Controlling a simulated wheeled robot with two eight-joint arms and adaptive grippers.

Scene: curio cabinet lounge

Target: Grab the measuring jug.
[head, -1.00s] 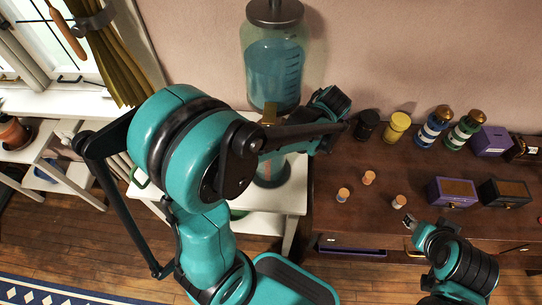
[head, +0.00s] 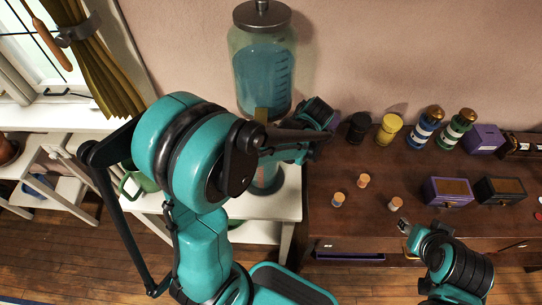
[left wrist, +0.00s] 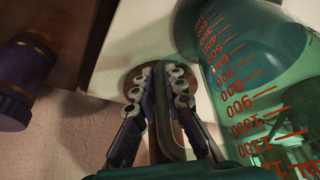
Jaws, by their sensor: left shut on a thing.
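The measuring jug (left wrist: 255,85) is a clear greenish cylinder with red volume marks, at the right of the left wrist view. In the head view a lower part of it (head: 267,179) shows above the white table, mostly hidden behind my left arm. My left gripper (left wrist: 162,88) is shut on the jug's greyish handle, with one finger on each side. In the head view its fingers are hidden by the arm. I cannot tell whether the jug touches the table. My right gripper (head: 404,226) is near the dark cabinet's front edge, too small to tell open from shut.
A large glass dispenser (head: 263,70) of blue liquid stands just behind the jug. The dark cabinet (head: 330,225) at the right bears a black jar (head: 357,127), a yellow jar (head: 389,129), corked bottles and small boxes. A green object (head: 138,183) is left of my arm.

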